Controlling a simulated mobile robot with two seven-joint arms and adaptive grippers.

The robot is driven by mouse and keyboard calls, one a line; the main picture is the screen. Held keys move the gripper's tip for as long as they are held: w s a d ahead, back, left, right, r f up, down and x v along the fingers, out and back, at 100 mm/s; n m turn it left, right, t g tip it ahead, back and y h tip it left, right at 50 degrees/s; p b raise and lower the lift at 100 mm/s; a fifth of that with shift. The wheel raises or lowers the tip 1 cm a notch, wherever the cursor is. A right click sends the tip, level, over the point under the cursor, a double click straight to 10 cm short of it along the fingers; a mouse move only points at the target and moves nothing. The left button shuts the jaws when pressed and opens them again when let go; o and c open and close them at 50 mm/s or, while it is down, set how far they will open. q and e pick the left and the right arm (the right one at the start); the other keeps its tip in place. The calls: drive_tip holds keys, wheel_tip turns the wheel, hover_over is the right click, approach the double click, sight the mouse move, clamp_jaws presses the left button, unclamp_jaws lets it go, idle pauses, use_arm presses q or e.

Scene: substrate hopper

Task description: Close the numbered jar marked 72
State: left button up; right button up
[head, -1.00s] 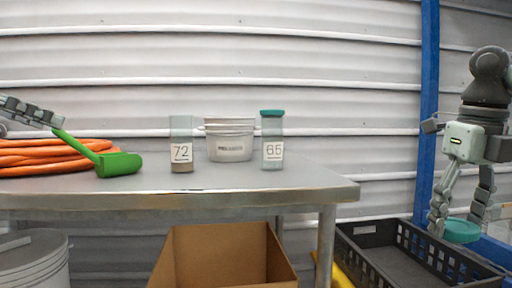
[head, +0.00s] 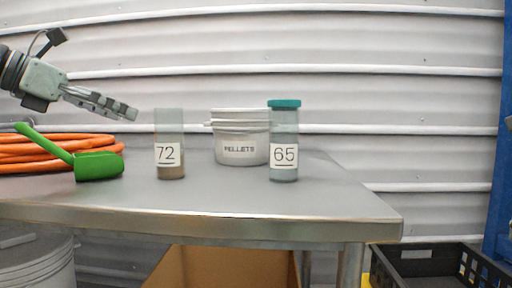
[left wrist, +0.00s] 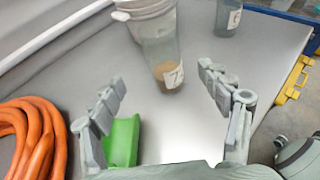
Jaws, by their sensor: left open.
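The jar marked 72 (head: 169,125) stands upright on the metal table (head: 230,222), clear, with brown material at the bottom and no lid on it. In the left wrist view the same jar (left wrist: 160,45) is ahead, between and beyond the open fingers. My left gripper (head: 131,112) is open and empty, left of the jar and at about the height of its top, apart from it. A jar marked 65 (head: 284,128) with a teal lid (head: 284,103) stands to the right. My right gripper is out of view.
A white pellets bucket (head: 240,135) stands behind and between the jars. A green scoop (head: 98,165) and a coiled orange hose (head: 40,160) lie on the left. The table front is clear. A black crate (head: 425,262) stands at the lower right.

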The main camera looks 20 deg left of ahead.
sight(155, 127)
use_arm(q)
drive_tip(key=shift+s, duration=0.1)
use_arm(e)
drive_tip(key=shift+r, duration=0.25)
use_arm(q)
drive_tip(key=p+x, duration=0.3)
drive_tip(key=x, duration=0.3)
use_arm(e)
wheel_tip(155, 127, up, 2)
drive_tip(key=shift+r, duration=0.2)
use_arm(q)
drive_tip(key=shift+w+d+f, duration=0.1)
drive_tip(key=shift+w+f, duration=0.15)
drive_tip(key=shift+w, duration=0.15)
drive_tip(key=shift+s+f+p+x, duration=0.1)
drive_tip(key=shift+p+x, duration=0.05)
drive_tip(key=shift+x, duration=0.7)
drive_tip(key=shift+s+f+p+x, duration=0.1)
drive_tip(key=shift+f+p+x, duration=0.05)
drive_tip(key=shift+x, duration=0.75)
drive_tip(key=shift+s+f+p+x, duration=0.1)
drive_tip(key=shift+p+x, duration=0.05)
drive_tip(key=shift+x, duration=0.7)
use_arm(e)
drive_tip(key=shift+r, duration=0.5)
use_arm(q)
drive_tip(key=shift+d, duration=0.15)
drive_tip(key=c, duration=1.5)
